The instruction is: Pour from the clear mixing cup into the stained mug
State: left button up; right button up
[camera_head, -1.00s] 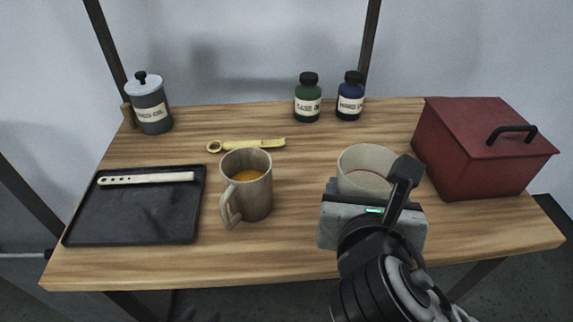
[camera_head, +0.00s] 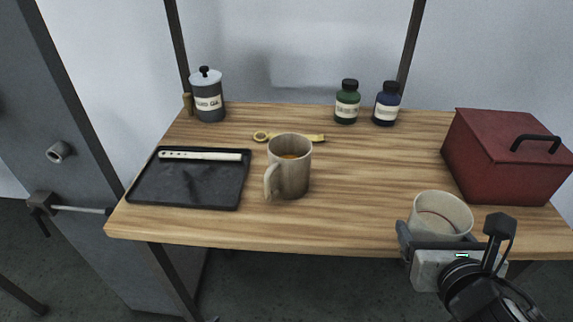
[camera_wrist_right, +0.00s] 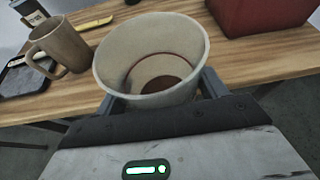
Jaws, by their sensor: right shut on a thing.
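The stained mug (camera_head: 290,176) stands upright on the table, its handle to the front left, with orange-brown contents inside. It also shows at the upper left of the right wrist view (camera_wrist_right: 62,45). The clear mixing cup (camera_head: 440,214) is held in my right gripper (camera_head: 438,243) at the table's front right edge. In the right wrist view the cup (camera_wrist_right: 150,62) sits between the fingers, close to upright, with a small dark reddish-brown residue or liquid at its bottom. The cup is well to the right of the mug. My left gripper is not in view.
A black tray (camera_head: 190,185) with a pale perforated strip (camera_head: 200,156) lies at left. A yellow tool (camera_head: 305,138) lies behind the mug. A grey lidded canister (camera_head: 208,96), green bottle (camera_head: 347,103) and blue bottle (camera_head: 386,105) stand behind. A red box (camera_head: 500,165) stands at right. Between mug and cup is bare table.

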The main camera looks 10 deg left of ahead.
aim_at(288, 174)
jog(key=k, duration=0.15)
jog(key=z, duration=2.1)
jog(key=k, duration=1)
jog(key=u, duration=1.6)
jog(key=i, duration=1)
jog(key=z, duration=0.05)
